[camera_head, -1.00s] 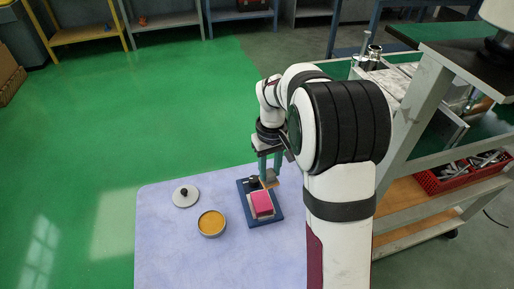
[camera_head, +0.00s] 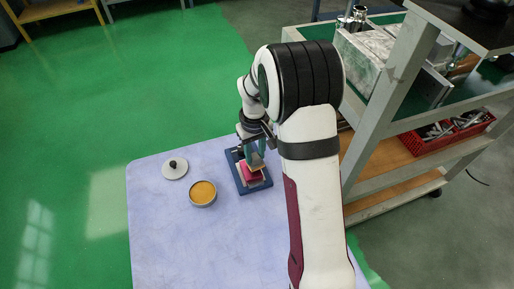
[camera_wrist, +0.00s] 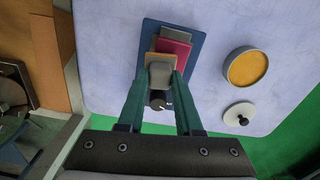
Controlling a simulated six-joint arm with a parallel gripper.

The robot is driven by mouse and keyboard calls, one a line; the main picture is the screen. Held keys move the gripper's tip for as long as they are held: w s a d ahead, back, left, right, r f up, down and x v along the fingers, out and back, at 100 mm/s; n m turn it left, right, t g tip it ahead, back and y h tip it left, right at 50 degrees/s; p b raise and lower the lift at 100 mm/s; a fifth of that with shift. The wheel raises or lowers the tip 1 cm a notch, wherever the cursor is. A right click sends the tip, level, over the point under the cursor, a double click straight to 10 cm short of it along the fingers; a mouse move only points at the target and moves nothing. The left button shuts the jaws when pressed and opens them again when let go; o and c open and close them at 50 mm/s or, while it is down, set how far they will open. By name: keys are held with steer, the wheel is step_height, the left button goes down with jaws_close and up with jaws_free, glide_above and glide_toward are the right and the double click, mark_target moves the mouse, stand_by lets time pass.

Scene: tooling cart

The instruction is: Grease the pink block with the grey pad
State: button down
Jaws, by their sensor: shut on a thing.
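The pink block (camera_head: 251,181) sits on a blue base plate (camera_head: 241,186) on the table, and both also show in the wrist view, the block (camera_wrist: 173,47) just beyond my fingertips. My gripper (camera_wrist: 161,78) is shut on the grey pad (camera_wrist: 160,74), which has a tan layer at its far edge. In the head view my gripper (camera_head: 256,158) is over the plate, with the pad at the pink block's far edge. I cannot tell whether pad and block touch. My fingers hide part of the plate.
An open round tin (camera_head: 203,193) of orange-yellow grease and a grey lid (camera_head: 175,169) with a dark knob lie left of the plate. A black knob (camera_wrist: 158,101) stands on the plate between my fingers. A shelved cart (camera_head: 385,165) is at the right. The table front is clear.

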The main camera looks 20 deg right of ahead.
steer(key=shift+a+r, duration=0.3)
steer(key=shift+a, duration=1.3)
steer(key=shift+s+d, duration=0.1)
steer(key=shift+d, duration=1.85)
steer(key=shift+s+a, duration=0.2)
steer(key=shift+a, duration=1.9)
steer(key=d, duration=0.4)
steer(key=shift+r, duration=3.25)
